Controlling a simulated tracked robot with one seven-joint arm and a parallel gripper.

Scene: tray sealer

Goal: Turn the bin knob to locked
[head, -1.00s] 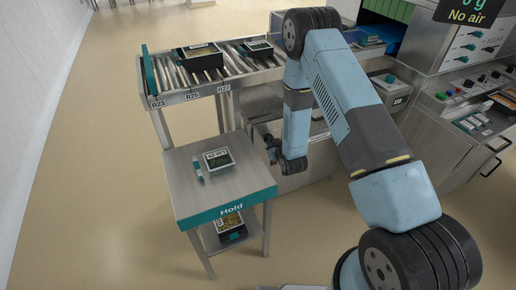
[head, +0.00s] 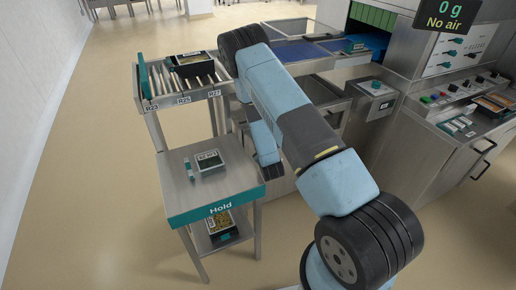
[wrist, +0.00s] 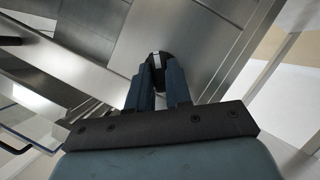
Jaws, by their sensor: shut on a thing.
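In the wrist view, the bin knob (wrist: 156,57) is a dark round knob with a pale stripe, set against a grey metal face. The stripe runs roughly up and down in the picture. My gripper (wrist: 158,70) has its two dark blue fingers closed around the knob, one on each side. The lower part of the knob is hidden between the fingers. I cannot read any locked or unlocked marking beside it. In the head view, my own arm hides the gripper and the knob.
The Hold table (head: 221,209) stands left of my arm, with a labelled tray (head: 209,160) on top. Behind it is a roller conveyor (head: 168,86) carrying a dark tray (head: 190,64). A grey control box (head: 376,91) and the sealer (head: 444,75) stand to the right. Floor at left is clear.

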